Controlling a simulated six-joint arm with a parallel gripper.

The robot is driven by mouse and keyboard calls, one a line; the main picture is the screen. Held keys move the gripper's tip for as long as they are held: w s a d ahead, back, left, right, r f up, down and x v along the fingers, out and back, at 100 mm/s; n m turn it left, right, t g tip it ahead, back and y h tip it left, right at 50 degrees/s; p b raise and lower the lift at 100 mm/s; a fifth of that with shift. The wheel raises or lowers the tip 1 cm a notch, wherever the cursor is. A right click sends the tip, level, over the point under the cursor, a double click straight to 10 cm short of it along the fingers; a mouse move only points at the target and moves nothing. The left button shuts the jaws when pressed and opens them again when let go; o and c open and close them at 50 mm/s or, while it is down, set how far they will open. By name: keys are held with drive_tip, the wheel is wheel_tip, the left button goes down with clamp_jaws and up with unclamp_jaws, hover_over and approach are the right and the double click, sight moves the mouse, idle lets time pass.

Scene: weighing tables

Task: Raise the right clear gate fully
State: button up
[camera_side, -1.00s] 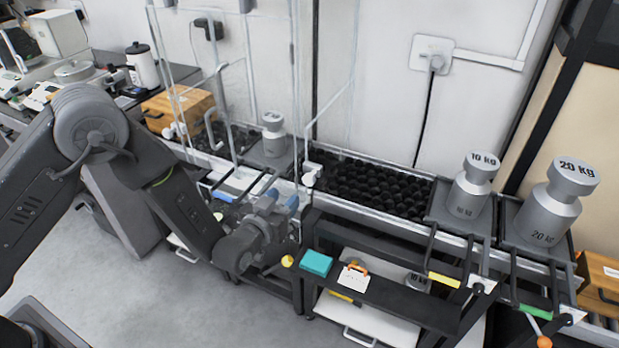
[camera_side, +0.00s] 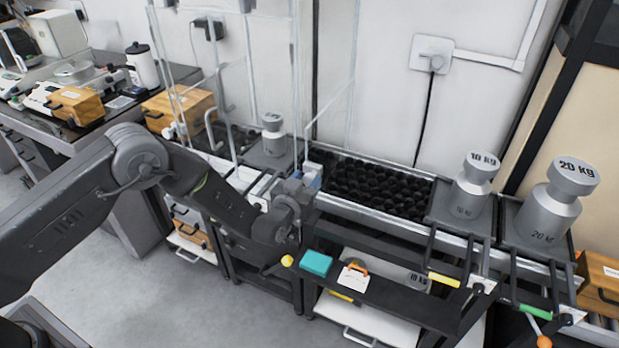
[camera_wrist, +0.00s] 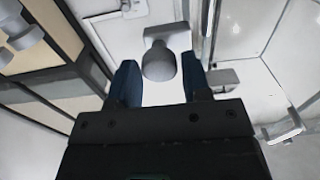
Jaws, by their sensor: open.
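The right clear gate (camera_side: 332,75) is a see-through panel with a pale edge, standing above the rail near the middle of the side view. My gripper (camera_side: 308,181) is at its lower left corner, where it hides the gate's white knob. In the wrist view my gripper (camera_wrist: 159,85) is open, with blue fingers on either side of a rounded grey-white knob (camera_wrist: 159,63). The knob lies between the fingers, and gaps show on both sides. A left clear gate (camera_side: 232,85) stands farther left.
A small grey weight (camera_side: 273,140) stands between the gates. Black rollers (camera_side: 375,188) lie right of the right gate, then a 10 kg weight (camera_side: 470,190) and a 20 kg weight (camera_side: 550,208). A dark shelf (camera_side: 400,298) with a teal block (camera_side: 316,262) sits in front.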

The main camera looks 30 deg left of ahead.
drive_tip(key=shift+w, duration=0.9)
drive_tip(key=shift+c, duration=0.4)
clamp_jaws()
